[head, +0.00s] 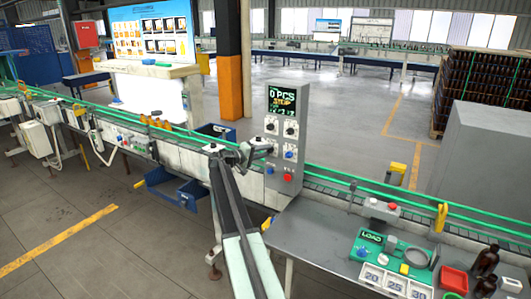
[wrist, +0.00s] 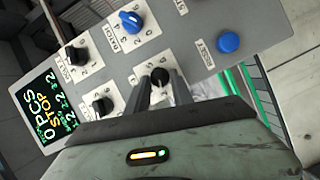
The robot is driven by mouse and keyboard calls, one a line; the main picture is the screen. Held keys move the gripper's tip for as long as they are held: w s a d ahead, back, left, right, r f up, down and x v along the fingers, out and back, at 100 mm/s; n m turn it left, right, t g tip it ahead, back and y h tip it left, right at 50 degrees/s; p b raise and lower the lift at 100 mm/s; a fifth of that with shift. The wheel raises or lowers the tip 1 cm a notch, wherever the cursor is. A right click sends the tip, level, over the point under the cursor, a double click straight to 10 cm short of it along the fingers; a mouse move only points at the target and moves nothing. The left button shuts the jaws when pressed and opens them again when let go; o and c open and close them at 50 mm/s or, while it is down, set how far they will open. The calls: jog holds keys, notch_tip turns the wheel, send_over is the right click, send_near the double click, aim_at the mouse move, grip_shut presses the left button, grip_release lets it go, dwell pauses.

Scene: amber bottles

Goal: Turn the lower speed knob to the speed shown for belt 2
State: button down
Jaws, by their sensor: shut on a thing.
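The grey control panel (head: 282,140) has a screen (head: 281,101) reading "0 PCS" and "STOP". The wrist view shows it turned sideways, with the screen (wrist: 47,103) at left. My gripper (head: 262,149) is at the panel's left side. In the wrist view my gripper (wrist: 160,80) is shut on the lower black knob (wrist: 159,76), one finger on each side. Its label and pointer are mostly hidden. Two black knobs sit nearer the screen, one (wrist: 75,54) above the other (wrist: 102,104) in that view. A blue knob (wrist: 130,20) marked BATCH is beside the held one. Belt speeds are not readable.
A blue button (wrist: 228,42) lies beyond the held knob; a red button (head: 288,178) is low on the panel. The green-railed conveyor (head: 330,188) runs behind. The front bench (head: 310,240) holds number cards and brown bottles. A lit poster board (head: 152,38) stands back left.

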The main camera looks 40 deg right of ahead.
jog(key=c, duration=1.1)
grip_release()
jog(key=shift+w, duration=0.1)
jog(key=a, duration=0.5)
jog(key=w+a, duration=0.1)
jog(key=a, duration=0.1)
jog(key=shift+a+r+p, duration=0.35)
